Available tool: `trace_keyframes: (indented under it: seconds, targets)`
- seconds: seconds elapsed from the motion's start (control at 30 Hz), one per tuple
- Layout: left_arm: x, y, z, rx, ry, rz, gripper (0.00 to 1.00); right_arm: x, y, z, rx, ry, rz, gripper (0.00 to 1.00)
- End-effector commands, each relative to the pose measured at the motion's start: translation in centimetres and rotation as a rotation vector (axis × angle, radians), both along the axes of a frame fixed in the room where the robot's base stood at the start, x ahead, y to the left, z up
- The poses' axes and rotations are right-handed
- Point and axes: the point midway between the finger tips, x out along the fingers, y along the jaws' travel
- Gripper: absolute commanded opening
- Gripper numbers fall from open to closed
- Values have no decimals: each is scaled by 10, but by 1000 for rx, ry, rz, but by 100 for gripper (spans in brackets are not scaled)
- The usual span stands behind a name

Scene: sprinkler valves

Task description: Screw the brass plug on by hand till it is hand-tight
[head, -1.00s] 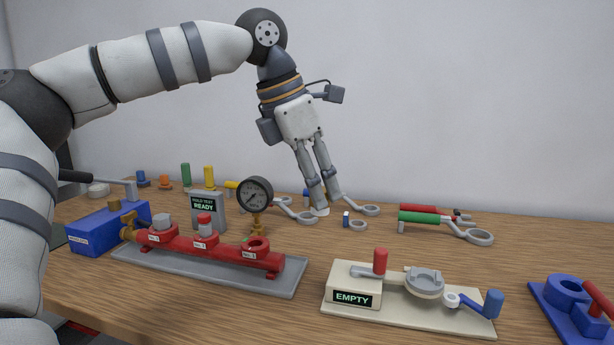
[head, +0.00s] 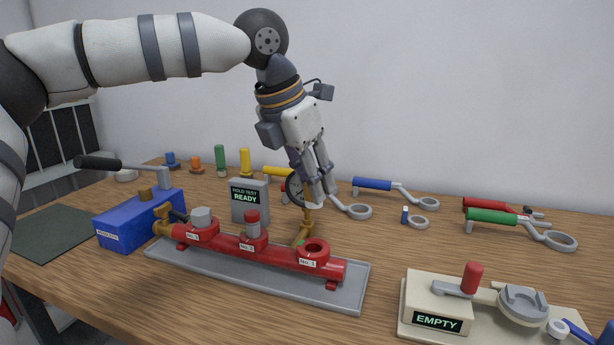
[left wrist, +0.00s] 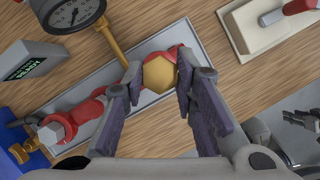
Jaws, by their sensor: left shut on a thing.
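My left gripper (head: 318,198) is shut on the brass plug, whose yellow hexagonal top (left wrist: 159,74) shows between the fingers in the left wrist view. In the head view the fingers hide most of the plug. The red manifold (head: 281,257) lies on a grey tray (head: 345,292). Its port at the right end (head: 314,247) is open, and the gripper hangs above and behind it, apart from it. The other two ports carry a grey fitting (head: 202,216) and a red-topped fitting (head: 252,224). Dark fingers at the wrist view's right edge look like my right gripper (left wrist: 302,119); their opening is unclear.
A pressure gauge (left wrist: 72,13) on a brass stem stands close behind the manifold, partly hidden by the fingers. A grey READY display (head: 250,202) and a blue pump (head: 140,218) stand to the left. A cream EMPTY fixture (head: 415,290) stands front right. Several wrenches lie behind.

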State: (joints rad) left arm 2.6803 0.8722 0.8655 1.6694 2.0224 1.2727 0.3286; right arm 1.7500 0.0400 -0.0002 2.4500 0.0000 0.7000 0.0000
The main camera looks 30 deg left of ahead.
Motion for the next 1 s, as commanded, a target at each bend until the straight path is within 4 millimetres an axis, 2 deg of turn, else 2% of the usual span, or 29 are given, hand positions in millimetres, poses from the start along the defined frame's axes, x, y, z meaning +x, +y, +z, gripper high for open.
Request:
trace_keyframes:
  seconds: [0.23, 0.7, 1.0]
  targets:
    - [0, 0, -7, -1, 0, -1, 0, 0, 0, 0, 0, 0, 0, 40]
    - [0, 0, -61, -1, 0, -1, 0, 0, 0, 0, 0, 0, 0, 40]
    - [0, 0, -70, -1, -1, -1, 0, 0, 0, 0, 0, 0, 0, 40]
